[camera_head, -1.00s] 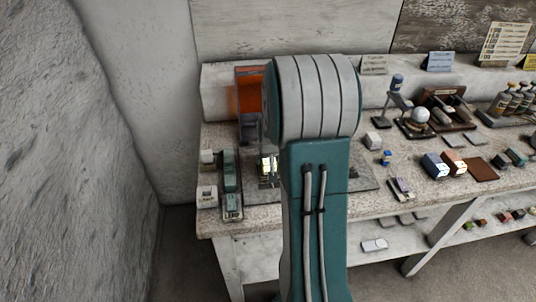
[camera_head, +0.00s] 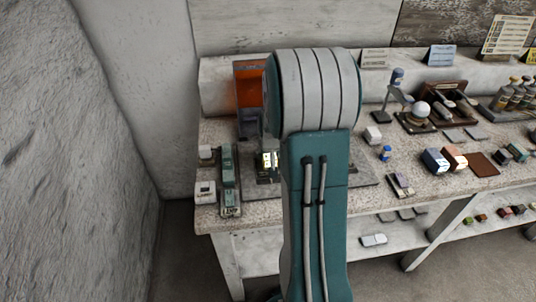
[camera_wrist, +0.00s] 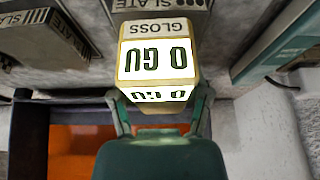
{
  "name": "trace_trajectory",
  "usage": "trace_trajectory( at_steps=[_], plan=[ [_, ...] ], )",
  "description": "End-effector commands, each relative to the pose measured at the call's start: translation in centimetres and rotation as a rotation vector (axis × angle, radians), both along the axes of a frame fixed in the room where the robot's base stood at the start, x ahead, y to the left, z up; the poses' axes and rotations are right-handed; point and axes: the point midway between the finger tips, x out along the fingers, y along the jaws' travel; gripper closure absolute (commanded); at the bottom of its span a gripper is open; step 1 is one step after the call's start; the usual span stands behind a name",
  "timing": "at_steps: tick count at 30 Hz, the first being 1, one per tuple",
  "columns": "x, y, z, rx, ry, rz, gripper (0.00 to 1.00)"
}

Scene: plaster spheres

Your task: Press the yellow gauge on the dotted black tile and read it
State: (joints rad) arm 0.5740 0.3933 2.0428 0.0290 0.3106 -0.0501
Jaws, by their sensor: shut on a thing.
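The gauge (camera_wrist: 158,62) is a pale yellow block with a lit display, upside down in the wrist view, reading "0 GU"; its face is labelled GLOSS. My gripper (camera_wrist: 157,98) is shut on it, one finger on each side. In the head view the gauge's lit display (camera_head: 267,160) shows beside my arm, low over the grey slab on the bench. Dark blocks labelled SLATE (camera_wrist: 160,6) lie past the gauge in the wrist view. I cannot make out the dotted black tile, and cannot tell whether the gauge touches anything beneath it.
An orange-lined dark box (camera_head: 250,88) stands at the back left. A long green device (camera_head: 229,180) and a small white box (camera_head: 204,192) lie left of the slab. A white sphere on a stand (camera_head: 420,110) and several small blocks occupy the bench to the right.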

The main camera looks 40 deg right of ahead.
Motion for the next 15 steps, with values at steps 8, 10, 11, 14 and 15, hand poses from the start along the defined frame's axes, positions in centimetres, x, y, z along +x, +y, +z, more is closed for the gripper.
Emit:
trace_trajectory(
  at_steps=[8,10,11,14,15],
  plan=[
    [0.01,0.01,-0.29,0.000,0.000,0.000,0.76],
    [0.01,0.01,-0.37,0.000,0.000,0.000,0.76],
    [0.00,0.01,-0.40,0.000,0.000,0.000,0.76],
    [0.00,0.01,-0.51,0.001,0.001,0.000,0.76],
    [0.01,0.01,-0.55,0.001,0.001,0.000,0.76]
  ],
)
